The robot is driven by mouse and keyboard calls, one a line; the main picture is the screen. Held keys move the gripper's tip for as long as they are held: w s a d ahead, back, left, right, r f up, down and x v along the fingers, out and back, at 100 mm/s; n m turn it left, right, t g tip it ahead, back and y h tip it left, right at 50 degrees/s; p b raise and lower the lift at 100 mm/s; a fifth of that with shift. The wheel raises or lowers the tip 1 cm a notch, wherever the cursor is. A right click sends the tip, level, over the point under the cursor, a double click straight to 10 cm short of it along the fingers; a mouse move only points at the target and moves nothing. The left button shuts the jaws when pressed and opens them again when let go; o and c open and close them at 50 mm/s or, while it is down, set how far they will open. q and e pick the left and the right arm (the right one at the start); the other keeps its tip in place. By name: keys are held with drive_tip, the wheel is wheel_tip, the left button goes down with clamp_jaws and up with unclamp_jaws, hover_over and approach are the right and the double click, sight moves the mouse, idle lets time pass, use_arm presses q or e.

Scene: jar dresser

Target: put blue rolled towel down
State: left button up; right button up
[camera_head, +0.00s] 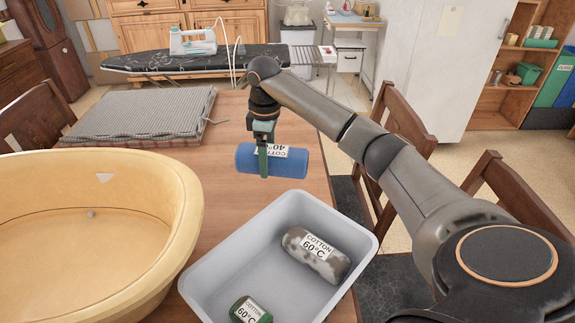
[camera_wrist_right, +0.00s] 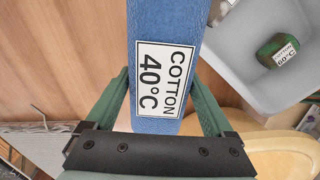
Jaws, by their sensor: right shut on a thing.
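The blue rolled towel (camera_head: 290,163) has a white label reading COTTON 40°C. My right gripper (camera_head: 264,160) is shut around its middle, coming from above. In the head view the towel is over the wooden table, beyond the grey bin; I cannot tell whether it touches the table. In the right wrist view the blue towel (camera_wrist_right: 163,60) lies between the two green fingers of the right gripper (camera_wrist_right: 160,110). My left gripper is not in view.
The grey bin (camera_head: 217,261) holds a grey mottled towel (camera_head: 316,255) and a green towel (camera_head: 250,310), both labelled 60°C. A yellow tub (camera_head: 190,200) stands at left. A folded grey cloth (camera_head: 140,115) lies behind it. Bare table (camera_head: 226,120) surrounds the blue towel. Chairs stand right.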

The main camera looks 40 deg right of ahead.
sight(280, 149)
drive_tip(key=shift+n, duration=0.9)
drive_tip(key=d, duration=0.4)
drive_tip(key=shift+w+d+f, duration=0.15)
drive_tip(key=shift+w+d, duration=0.1)
drive_tip(key=shift+d+f, duration=0.1)
drive_tip(key=shift+d, duration=0.2)
drive_tip(key=shift+d+f, duration=0.1)
drive_tip(key=shift+f, duration=0.2)
wheel_tip(280, 149, down, 17)
drive_tip(key=shift+f+b, duration=0.2)
drive_tip(key=shift+b, duration=0.35)
drive_tip(key=shift+f, duration=0.15)
drive_tip(key=o, duration=1.3)
drive_tip(key=shift+c, duration=0.2)
